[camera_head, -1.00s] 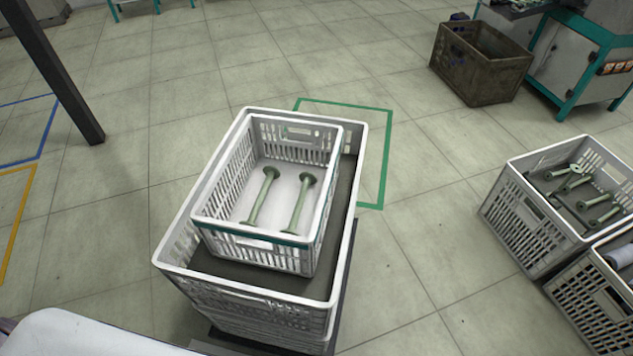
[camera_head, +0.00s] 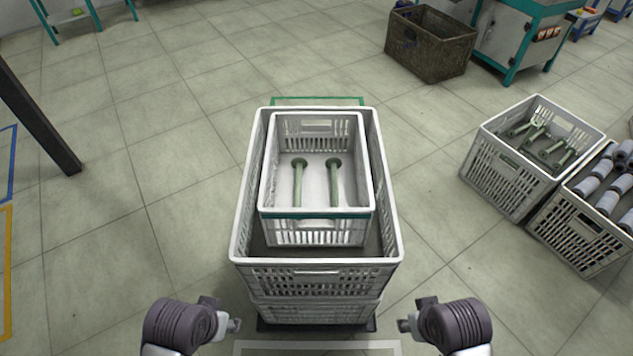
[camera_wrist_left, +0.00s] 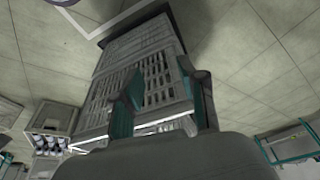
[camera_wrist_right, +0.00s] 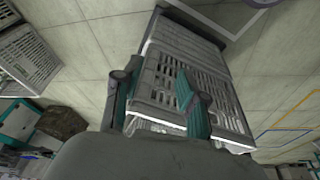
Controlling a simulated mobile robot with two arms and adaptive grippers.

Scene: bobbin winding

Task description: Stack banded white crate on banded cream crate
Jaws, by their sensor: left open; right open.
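A small white crate with a green band (camera_head: 318,216) sits inside the top large pale crate of a stack (camera_head: 316,280). Two green bobbins (camera_head: 298,185) lie in it. My left gripper (camera_head: 234,325) is open and empty, left of the stack's near end. My right gripper (camera_head: 405,325) is open and empty, right of that end. Both are apart from the banded crate. The stack's slatted side shows beyond the open fingers in the left wrist view (camera_wrist_left: 165,105) and the right wrist view (camera_wrist_right: 158,100). I cannot make out a banded cream crate.
A crate of green bobbins (camera_head: 500,172) and a crate of grey-wound bobbins (camera_head: 572,232) stand on the floor at right. A brown bin (camera_head: 430,45) stands by a machine (camera_head: 515,38) at the back right. A dark post (camera_head: 35,120) is at left. The floor left of the stack is clear.

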